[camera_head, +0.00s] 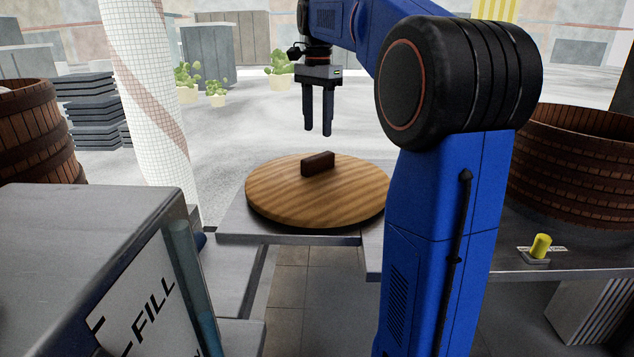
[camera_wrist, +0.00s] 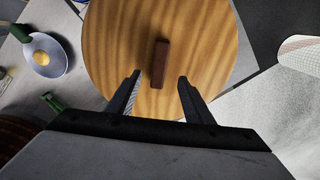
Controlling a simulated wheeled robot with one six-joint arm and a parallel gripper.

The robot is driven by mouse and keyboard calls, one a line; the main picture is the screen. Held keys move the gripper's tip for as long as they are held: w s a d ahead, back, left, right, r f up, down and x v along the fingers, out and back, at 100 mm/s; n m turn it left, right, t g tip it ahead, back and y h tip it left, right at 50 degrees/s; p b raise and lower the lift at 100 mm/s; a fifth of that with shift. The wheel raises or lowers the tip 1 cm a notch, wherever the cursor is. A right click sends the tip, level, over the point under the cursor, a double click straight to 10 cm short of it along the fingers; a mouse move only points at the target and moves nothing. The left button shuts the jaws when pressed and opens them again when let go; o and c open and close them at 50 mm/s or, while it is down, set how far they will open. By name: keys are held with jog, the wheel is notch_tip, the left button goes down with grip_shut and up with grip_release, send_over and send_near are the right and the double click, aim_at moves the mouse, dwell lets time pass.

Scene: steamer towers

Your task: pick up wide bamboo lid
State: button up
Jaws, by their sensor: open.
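The wide bamboo lid (camera_head: 345,196) is a round, light wood-grained disc lying flat on a grey metal table (camera_head: 290,238). A dark brown block handle (camera_head: 318,163) stands at its middle. My gripper (camera_head: 318,133) hangs above the lid, pointing down, with clear space between the fingertips and the handle. In the wrist view the lid (camera_wrist: 105,50) fills the upper middle. Its handle (camera_wrist: 159,63) lies ahead of and between the two open fingers (camera_wrist: 158,80). Nothing is held. My arm hides the lid's right edge in the head view.
A brown slatted tub (camera_head: 575,165) stands at right near a yellow knob (camera_head: 541,245). Another tub (camera_head: 35,130) is at left. A white tiled column (camera_head: 150,100) rises left of the lid. A bowl with something yellow (camera_wrist: 45,52) shows in the wrist view.

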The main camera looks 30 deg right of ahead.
aim_at(318, 155)
jog(key=shift+d+f, duration=0.1)
jog(key=shift+f, duration=4.95)
jog(key=shift+f, duration=0.25)
grip_shut()
